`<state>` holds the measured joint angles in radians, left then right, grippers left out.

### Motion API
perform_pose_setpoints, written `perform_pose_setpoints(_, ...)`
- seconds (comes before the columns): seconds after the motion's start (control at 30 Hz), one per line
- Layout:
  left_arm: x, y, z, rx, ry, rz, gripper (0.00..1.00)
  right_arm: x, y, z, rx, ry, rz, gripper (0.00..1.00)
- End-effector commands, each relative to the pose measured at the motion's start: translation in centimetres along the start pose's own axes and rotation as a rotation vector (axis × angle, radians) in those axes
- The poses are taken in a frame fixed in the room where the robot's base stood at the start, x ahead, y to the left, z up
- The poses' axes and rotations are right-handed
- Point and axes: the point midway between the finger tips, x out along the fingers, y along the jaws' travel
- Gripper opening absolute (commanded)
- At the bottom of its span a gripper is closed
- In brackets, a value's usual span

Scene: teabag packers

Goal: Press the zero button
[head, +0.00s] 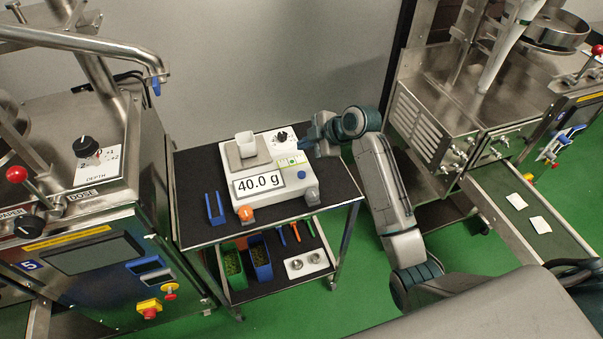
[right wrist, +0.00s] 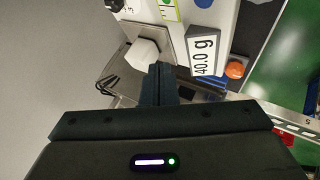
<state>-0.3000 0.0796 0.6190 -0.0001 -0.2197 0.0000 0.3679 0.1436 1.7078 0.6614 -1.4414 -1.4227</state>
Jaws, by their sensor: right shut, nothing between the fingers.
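The white weighing scale (head: 243,203) stands on the small dark-topped cart, and its display (head: 258,184) reads 40.0 g. The display also shows in the right wrist view (right wrist: 205,52). A panel with green marks (head: 289,161) and a round blue button (head: 301,171) are on the scale's right side; I cannot read which is the zero button. My right gripper (head: 303,146) is shut and empty, above the scale's back right part near the dial (head: 281,136). It also shows in the right wrist view (right wrist: 158,70). My left gripper is not in view.
A blue forked holder (head: 214,208) stands left of the scale on the cart top (head: 195,172). Bins and tools lie on the lower shelf. Steel machines (head: 95,235) stand at left and right (head: 440,110). A belt at right carries two white packets.

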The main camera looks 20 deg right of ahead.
Motion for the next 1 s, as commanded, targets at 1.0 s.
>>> perform_pose_setpoints(1.0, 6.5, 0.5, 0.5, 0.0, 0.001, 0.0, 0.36, 6.0, -4.4, 4.4, 0.001, 0.0, 0.0, 0.0)
